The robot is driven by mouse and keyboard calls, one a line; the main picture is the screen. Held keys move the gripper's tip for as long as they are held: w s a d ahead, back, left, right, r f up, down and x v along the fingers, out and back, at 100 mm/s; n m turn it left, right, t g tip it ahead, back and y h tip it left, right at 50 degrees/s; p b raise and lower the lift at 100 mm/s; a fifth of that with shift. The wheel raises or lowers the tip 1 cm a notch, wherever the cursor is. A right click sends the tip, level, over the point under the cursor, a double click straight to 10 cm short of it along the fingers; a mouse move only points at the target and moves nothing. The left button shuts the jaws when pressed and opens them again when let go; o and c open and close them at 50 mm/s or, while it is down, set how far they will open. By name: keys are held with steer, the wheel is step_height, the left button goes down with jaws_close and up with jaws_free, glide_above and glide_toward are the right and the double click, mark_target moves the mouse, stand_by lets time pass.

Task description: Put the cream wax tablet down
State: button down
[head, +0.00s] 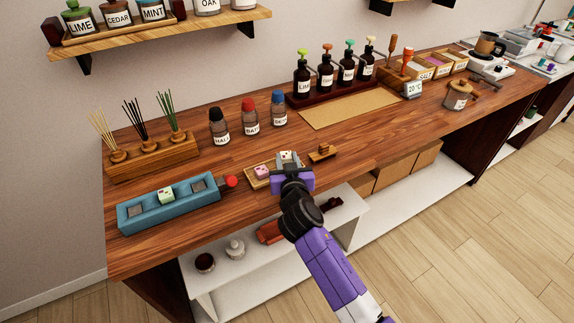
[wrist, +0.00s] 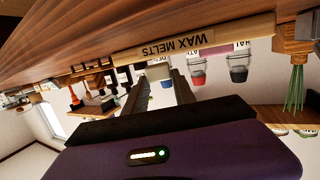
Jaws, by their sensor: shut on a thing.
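A wooden tray (head: 256,184) sits near the front edge of the bench, and its WAX MELTS label shows upside down in the wrist view (wrist: 195,49). A pink tablet (head: 262,171) lies at its left. My gripper (head: 289,161) is at the tray's right end, shut on a small pale block, which I take for the cream wax tablet (head: 286,156). The fingers partly hide it, and I cannot tell whether it touches the tray. Another pale tablet (head: 166,195) sits mid-way in the blue holder (head: 143,223).
A red knob (head: 231,181) stands between holder and tray. A small wooden piece (head: 323,153) lies right of the gripper. Capped bottles (head: 250,124) and a reed stand (head: 152,160) are behind. A tan mat (head: 345,108) is bare.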

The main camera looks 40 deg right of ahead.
steer(key=shift+f, duration=1)
steer(key=shift+f+b, duration=0.2)
steer(key=shift+b, duration=0.15)
steer(key=c, duration=1)
jaws_free()
steer(key=shift+r, duration=0.1)
steer(key=shift+c, duration=0.2)
steer(key=shift+r, duration=0.1)
steer(key=b+v, duration=0.1)
steer(key=v, duration=1.1)
steer(key=shift+b, duration=0.3)
steer(key=s+a+f+n+t+y, duration=0.1)
steer(key=s+a+f+n+y, duration=0.2)
steer(key=s+a, duration=0.4)
steer(key=s+a+f+n+y, duration=0.2)
steer(key=s+a+f+y, duration=0.15)
steer(key=s+a, duration=0.35)
steer(key=s+a+r+n+y, duration=0.1)
steer(key=s+r, duration=0.3)
steer(key=s, duration=0.4)
steer(key=s+a+r+n+t+y, duration=0.1)
steer(key=s+r+y, duration=0.1)
steer(key=s+r, duration=0.3)
steer(key=s, duration=0.4)
steer(key=shift+a+t, duration=0.3)
steer(key=shift+a, duration=0.1)
